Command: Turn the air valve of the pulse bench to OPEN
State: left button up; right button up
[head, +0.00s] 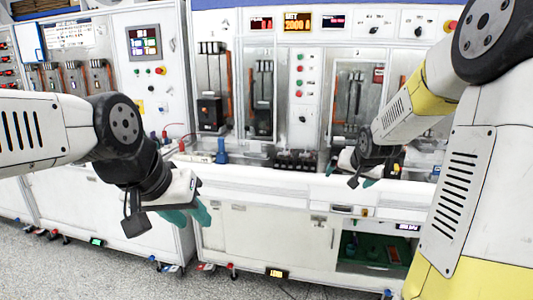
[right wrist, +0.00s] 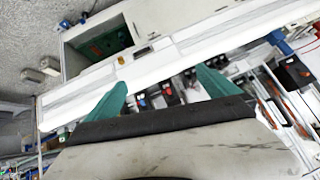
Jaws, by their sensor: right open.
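I cannot single out the air valve with certainty in either view. A blue upright fitting (head: 222,151) stands on the bench ledge left of centre, and a blue part also shows at the upper right of the right wrist view (right wrist: 278,38). My right gripper (head: 351,178) is over the bench's front ledge, right of centre. In the right wrist view its teal fingers (right wrist: 163,86) are spread apart with nothing between them. My left gripper (head: 193,216) hangs in front of the bench, left of centre; its teal fingers overlap, so its opening is unclear.
The white test bench (head: 262,185) spans the view, with breakers (head: 210,80) in upright bays and dark parts along its ledge. Lit displays (head: 297,22) are above. An open lower compartment (head: 375,250) has a green floor.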

jog(key=s+a+r+n+g+y, duration=0.1)
jog(key=s+a+r, duration=0.1)
jog(key=s, duration=0.7)
jog(key=s+a+r+n+g, duration=0.1)
jog(key=s+a, duration=0.4)
jog(key=s, duration=0.5)
jog(key=s+a+r+n+y, duration=0.1)
jog(key=s+a+r+n, duration=0.1)
jog(key=s, duration=0.8)
jog(key=shift+s+a+r+g+y, duration=0.35)
jog(key=shift+a+r, duration=0.25)
jog(key=shift+a, duration=0.35)
jog(key=shift+w, duration=0.25)
